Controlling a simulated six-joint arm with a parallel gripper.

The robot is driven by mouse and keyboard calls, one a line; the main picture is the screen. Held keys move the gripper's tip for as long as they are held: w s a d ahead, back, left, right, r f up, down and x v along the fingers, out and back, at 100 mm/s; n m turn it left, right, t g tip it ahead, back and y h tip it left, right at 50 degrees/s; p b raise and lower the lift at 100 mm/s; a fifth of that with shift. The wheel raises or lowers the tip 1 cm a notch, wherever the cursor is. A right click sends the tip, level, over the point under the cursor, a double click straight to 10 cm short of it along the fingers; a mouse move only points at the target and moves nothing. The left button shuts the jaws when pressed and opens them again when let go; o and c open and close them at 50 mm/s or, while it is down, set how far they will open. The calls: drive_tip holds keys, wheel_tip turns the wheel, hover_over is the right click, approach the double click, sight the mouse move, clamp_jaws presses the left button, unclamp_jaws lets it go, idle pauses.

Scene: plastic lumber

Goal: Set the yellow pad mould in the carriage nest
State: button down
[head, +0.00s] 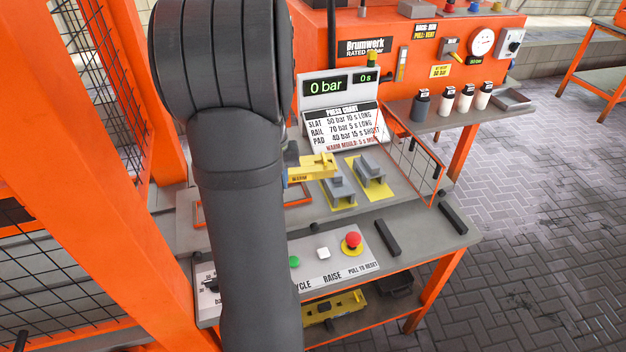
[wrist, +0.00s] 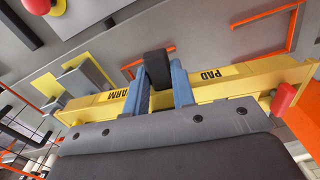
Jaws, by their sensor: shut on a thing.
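The yellow pad mould (wrist: 225,82) is a long yellow bar marked PAD and WARM, with a black grip (wrist: 157,68) at its middle. My gripper (wrist: 162,90) has its blue fingers shut on this grip. In the head view the mould (head: 315,165) shows to the right of my arm, apparently above the grey table; most of the gripper is hidden behind my arm. Orange corner strips (wrist: 290,40) on the grey surface lie beyond the mould in the wrist view. An orange outline (head: 298,190), perhaps the carriage nest, is partly hidden behind my arm in the head view.
Two grey blocks on yellow plates (head: 372,171) stand right of the mould. A mesh guard (head: 412,160) edges the table. The control panel with a red button (head: 352,240) lies in front. A yellow piece (head: 335,308) rests on the lower shelf. The gauge display (head: 335,88) stands behind.

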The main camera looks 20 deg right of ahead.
drive_tip(key=w+a+n, duration=0.1)
drive_tip(key=a, duration=0.6)
drive_tip(key=shift+w+f+n, duration=0.2)
drive_tip(key=shift+w+n, duration=0.1)
drive_tip(key=shift+w, duration=0.05)
drive_tip(key=shift+f, duration=0.1)
drive_tip(key=shift+f, duration=3.3)
drive_tip(key=shift+f, duration=1.3)
drive_tip(key=c, duration=0.7)
unclamp_jaws()
drive_tip(key=shift+s, duration=0.15)
drive_tip(key=shift+r, duration=3.5)
